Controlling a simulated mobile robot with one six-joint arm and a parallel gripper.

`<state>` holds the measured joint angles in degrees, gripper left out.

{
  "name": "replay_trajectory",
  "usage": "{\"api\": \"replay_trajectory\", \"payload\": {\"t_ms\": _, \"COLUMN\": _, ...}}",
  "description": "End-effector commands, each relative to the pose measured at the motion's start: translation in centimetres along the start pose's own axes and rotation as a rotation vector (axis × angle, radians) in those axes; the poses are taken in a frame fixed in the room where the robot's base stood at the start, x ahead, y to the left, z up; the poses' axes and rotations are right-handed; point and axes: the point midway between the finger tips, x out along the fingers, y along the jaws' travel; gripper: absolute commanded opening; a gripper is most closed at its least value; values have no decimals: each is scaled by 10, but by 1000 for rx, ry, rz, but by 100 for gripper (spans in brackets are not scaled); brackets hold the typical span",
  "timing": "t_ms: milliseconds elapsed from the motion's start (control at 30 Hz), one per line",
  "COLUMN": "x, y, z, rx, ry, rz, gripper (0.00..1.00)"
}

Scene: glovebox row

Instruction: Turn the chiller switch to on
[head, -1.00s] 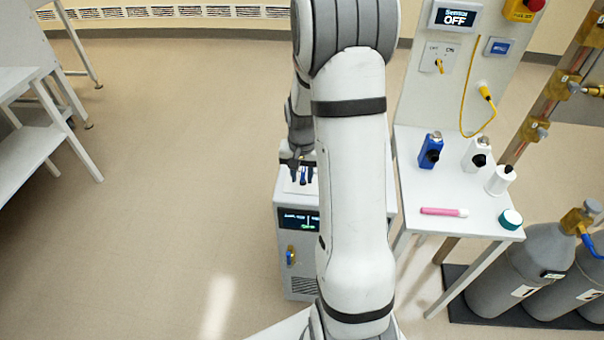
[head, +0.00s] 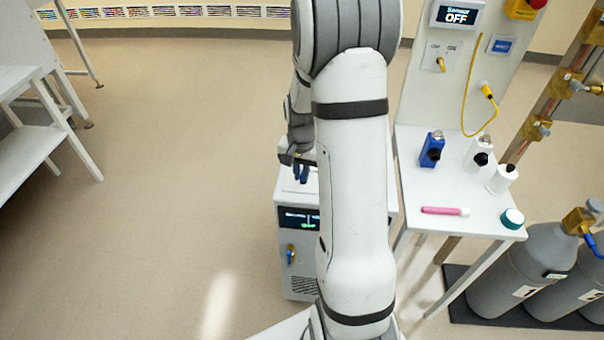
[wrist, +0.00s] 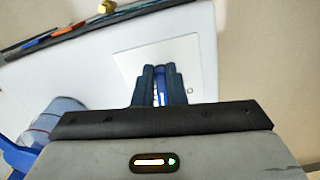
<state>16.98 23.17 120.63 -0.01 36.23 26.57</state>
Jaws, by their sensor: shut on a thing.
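The chiller (head: 308,262) is a white box on the floor, partly hidden behind my arm, with a dark display (head: 297,217) on its front. My gripper (head: 301,174) points down at the chiller's top. In the wrist view my gripper (wrist: 158,78) has its dark blue fingers close together on a narrow blue piece, which appears to be the chiller switch (wrist: 159,86). It stands over a pale square plate (wrist: 184,62) on the white top. The fingers hide most of the switch, and I cannot read its position.
A white side table (head: 470,232) stands right of the chiller, with a blue bottle (head: 431,150), white bottles and a pink marker (head: 440,210). Grey gas cylinders (head: 505,280) stand at the right. Open floor lies to the left.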

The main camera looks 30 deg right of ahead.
Motion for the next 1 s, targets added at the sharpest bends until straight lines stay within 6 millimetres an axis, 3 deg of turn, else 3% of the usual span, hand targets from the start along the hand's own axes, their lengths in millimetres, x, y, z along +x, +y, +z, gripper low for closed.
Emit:
{"api": "replay_trajectory", "payload": {"t_ms": 500, "x": 0, "y": -6, "z": -1, "rx": 314, "ry": 1, "rz": -1, "gripper": 0}}
{"api": "replay_trajectory", "payload": {"t_ms": 1000, "x": -1, "y": -8, "z": -2, "rx": 375, "ry": 2, "rz": -2, "gripper": 0}}
